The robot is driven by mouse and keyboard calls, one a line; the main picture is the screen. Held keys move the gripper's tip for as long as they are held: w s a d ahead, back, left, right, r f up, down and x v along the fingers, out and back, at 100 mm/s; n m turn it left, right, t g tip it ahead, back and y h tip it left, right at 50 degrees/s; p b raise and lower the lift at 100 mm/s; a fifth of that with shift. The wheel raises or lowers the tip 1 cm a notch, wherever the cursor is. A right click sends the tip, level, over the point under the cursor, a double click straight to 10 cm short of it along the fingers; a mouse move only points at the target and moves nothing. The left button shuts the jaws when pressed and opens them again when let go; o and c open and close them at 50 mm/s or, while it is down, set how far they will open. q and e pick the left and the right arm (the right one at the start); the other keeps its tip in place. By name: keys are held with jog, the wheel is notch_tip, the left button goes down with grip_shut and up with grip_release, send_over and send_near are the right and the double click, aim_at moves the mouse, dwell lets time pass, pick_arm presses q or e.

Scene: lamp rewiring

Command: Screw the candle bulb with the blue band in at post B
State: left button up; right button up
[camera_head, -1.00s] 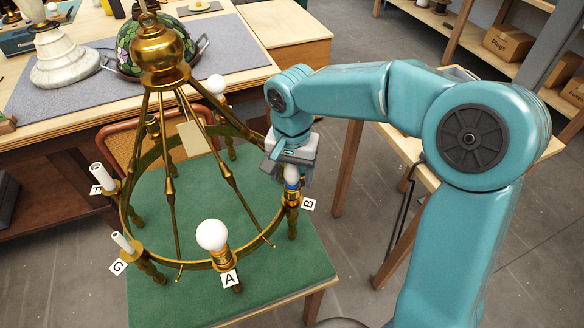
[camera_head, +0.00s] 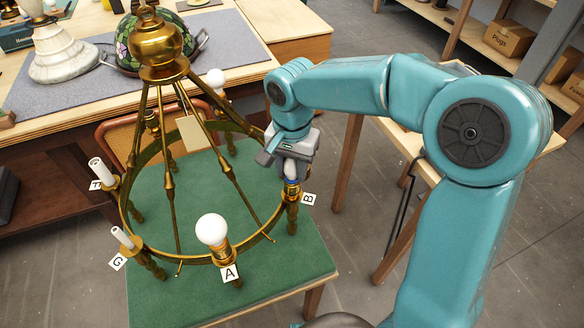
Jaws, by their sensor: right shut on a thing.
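The brass chandelier (camera_head: 172,200) stands on a green-topped table. Post B (camera_head: 291,192), with a white B tag (camera_head: 308,199), is at its right side. My right gripper (camera_head: 289,166) is directly above post B, shut on the candle bulb with the blue band (camera_head: 291,181). The bulb is upright, its blue band shows just above the brass cup, and its upper part is mostly hidden by the gripper. I cannot tell how deep its base sits in the socket. My left gripper is not in view.
A round white bulb (camera_head: 212,230) stands at post A, and another (camera_head: 215,78) at the back. White candle sleeves stand at posts F (camera_head: 101,172) and G (camera_head: 122,238). A workbench (camera_head: 240,55) with lamps is behind. The green table (camera_head: 285,268) is clear at front right.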

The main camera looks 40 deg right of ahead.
jog(key=m, duration=0.3)
jog(key=shift+m, duration=0.3)
jog(key=shift+m+b, duration=0.45)
jog(key=shift+m, duration=2.45)
jog(key=o, duration=1.2)
jog(key=shift+o, duration=0.2)
